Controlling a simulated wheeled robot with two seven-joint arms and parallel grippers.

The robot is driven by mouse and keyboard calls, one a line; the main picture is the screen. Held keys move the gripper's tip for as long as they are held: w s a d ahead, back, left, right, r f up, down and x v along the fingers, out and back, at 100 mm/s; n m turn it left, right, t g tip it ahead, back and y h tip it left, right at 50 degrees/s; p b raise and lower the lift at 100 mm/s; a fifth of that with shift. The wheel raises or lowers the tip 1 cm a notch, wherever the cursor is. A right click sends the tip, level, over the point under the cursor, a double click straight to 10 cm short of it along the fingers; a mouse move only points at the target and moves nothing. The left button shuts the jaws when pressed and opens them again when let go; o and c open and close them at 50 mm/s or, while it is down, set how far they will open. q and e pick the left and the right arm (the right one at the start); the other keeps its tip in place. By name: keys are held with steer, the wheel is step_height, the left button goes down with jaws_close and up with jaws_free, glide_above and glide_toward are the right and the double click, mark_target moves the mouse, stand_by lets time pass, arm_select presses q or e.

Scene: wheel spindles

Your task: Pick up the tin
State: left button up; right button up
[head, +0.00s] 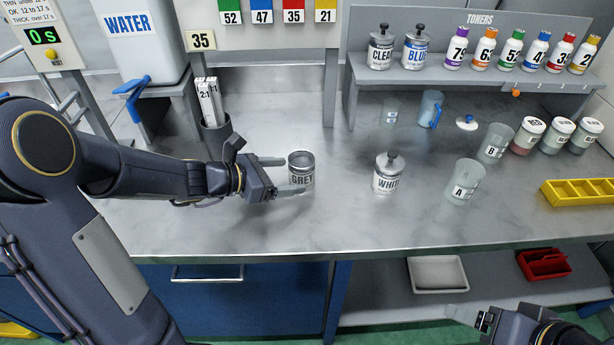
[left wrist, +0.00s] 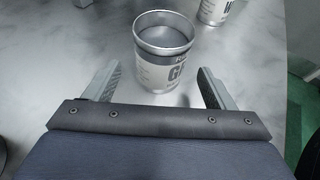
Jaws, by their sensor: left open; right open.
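The grey tin (head: 301,170), labelled GREY and without a lid, stands upright on the metal bench. My left gripper (head: 290,176) is open, with its fingers reaching toward the tin from the left. In the left wrist view, the tin (left wrist: 163,50) stands just beyond and between the two fingertips (left wrist: 158,80), and the jaws are not closed on it. A white tin (head: 387,173) with a black knob on its lid stands to the right; part of it shows in the left wrist view. My right gripper (head: 470,318) is low at the bottom right, away from the bench top, and open.
Cup A (head: 464,182) and cup B (head: 495,143) stand to the right, near several lidded jars and a yellow tray (head: 580,192). A holder with sticks (head: 214,130) stands behind my left arm. The bench front is clear.

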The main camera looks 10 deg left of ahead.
mark_target(306, 163)
arm_select(q)
steer(key=x, duration=0.6)
steer(key=shift+w+r, duration=0.1)
steer(key=c, duration=1.2)
steer(key=shift+r, duration=0.2)
steer(key=shift+r, duration=0.3)
step_height(306, 163, up, 2)
steer(key=shift+r+p, duration=0.1)
steer(key=shift+p, duration=0.4)
steer(key=s+r+p, duration=0.2)
steer(key=s+r, duration=0.8)
steer(key=s, duration=0.4)
steer(key=shift+p, duration=0.35)
